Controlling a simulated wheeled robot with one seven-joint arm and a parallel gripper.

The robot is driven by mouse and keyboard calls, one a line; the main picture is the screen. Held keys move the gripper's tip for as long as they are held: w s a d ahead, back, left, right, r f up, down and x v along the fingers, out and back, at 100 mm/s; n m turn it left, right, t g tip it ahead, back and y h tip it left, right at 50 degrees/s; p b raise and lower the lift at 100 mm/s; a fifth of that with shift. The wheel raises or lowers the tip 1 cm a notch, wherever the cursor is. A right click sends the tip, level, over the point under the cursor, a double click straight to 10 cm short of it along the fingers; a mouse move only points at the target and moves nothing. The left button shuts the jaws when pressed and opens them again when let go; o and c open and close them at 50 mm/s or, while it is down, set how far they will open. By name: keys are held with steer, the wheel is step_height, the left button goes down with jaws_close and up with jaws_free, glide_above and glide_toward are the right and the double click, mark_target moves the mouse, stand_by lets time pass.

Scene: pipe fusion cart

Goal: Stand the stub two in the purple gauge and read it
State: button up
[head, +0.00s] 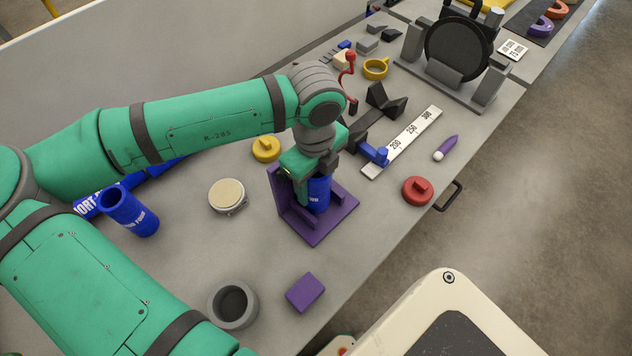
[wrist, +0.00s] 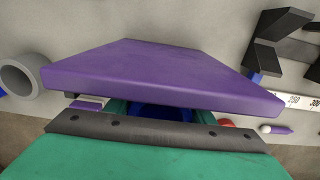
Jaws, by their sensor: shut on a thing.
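The purple gauge (head: 325,226) stands on the grey bench, with a flat base and an upright back plate (head: 279,201). My gripper (head: 306,178) is over the gauge, shut on a blue stub (head: 319,194) that looks upright above or on the base. Its lettering is mostly hidden, and whether its foot touches the base cannot be told. In the wrist view the purple plate (wrist: 160,77) fills the middle, and a sliver of blue stub (wrist: 160,110) shows below it. Another blue stub (head: 130,211) stands tilted-looking at the left, its lettering too small to read surely.
A round cream-topped disc (head: 227,195), a yellow knobbed cap (head: 266,149), a grey ring (head: 233,304) and a purple block (head: 305,293) surround the gauge. A white ruler (head: 405,140) with a blue slider, a red cap (head: 417,190) and a purple marker (head: 447,147) lie to its right.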

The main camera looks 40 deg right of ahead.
steer(key=shift+s+d+f, duration=0.2)
steer(key=shift+f, duration=0.2)
steer(key=shift+w+a, duration=0.1)
steer(key=shift+a, duration=0.15)
steer(key=o, duration=1.2)
steer(key=shift+f, duration=0.1)
steer(key=shift+d, duration=0.1)
step_height(320, 180, up, 12)
steer(key=shift+f, duration=0.25)
steer(key=shift+r, duration=0.35)
